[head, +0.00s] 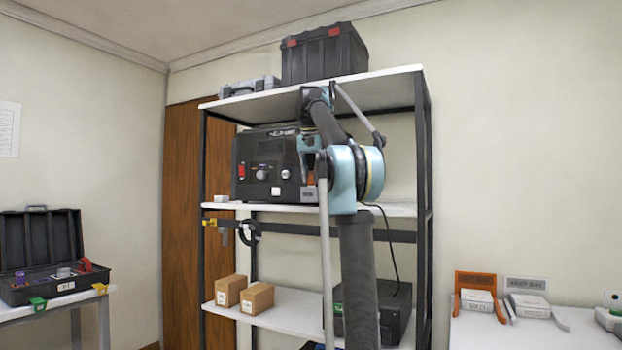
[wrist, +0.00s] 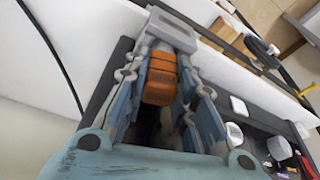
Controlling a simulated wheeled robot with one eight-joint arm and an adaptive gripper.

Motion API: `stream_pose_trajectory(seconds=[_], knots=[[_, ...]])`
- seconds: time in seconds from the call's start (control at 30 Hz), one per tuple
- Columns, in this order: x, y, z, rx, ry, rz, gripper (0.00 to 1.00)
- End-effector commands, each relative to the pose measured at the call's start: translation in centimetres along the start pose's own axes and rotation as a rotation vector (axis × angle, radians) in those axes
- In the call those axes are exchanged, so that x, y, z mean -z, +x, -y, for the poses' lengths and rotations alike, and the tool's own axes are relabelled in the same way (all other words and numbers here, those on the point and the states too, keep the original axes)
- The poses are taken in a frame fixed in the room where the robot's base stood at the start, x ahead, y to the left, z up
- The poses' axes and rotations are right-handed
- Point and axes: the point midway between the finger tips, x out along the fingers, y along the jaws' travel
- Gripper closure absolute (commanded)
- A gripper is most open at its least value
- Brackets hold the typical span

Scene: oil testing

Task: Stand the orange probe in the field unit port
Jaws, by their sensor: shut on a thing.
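The orange probe (wrist: 160,80) is between the fingers of my gripper (wrist: 161,92) in the wrist view. A little orange also shows under my gripper (head: 309,165) in the head view. The black field unit (head: 252,165) stands on the middle shelf, and my gripper is at the right part of its front. A light grey block (wrist: 176,32) sits at the probe's far end; it also shows below the orange in the head view (head: 309,193). I cannot tell whether the probe is inside this block or only against it. No port opening is visible.
The rack's middle shelf (head: 222,207) runs under the unit, with a dark rail (head: 285,228) below. Two cartons (head: 257,298) stand on the lower shelf. An open black case (head: 40,255) is at left. A white table (head: 510,335) with orange and grey kits is at right.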

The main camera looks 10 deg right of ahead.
Motion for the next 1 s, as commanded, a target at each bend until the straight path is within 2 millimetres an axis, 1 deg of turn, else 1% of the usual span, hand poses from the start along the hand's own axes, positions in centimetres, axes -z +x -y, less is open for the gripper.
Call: stream_pose_trajectory(seconds=[0.13, 0.17, 0.2, 0.93, 1.0], knots=[[-0.08, 0.24, 0.00, 0.000, 0.000, 0.000, 1.00], [-0.08, 0.23, 0.01, 0.000, 0.000, 0.000, 0.71], [-0.08, 0.22, 0.01, 0.000, 0.000, 0.000, 0.67], [-0.08, 0.21, 0.03, 0.000, -0.001, 0.000, 0.67], [-0.34, 0.19, 0.08, -0.001, -0.008, 0.005, 0.67]])
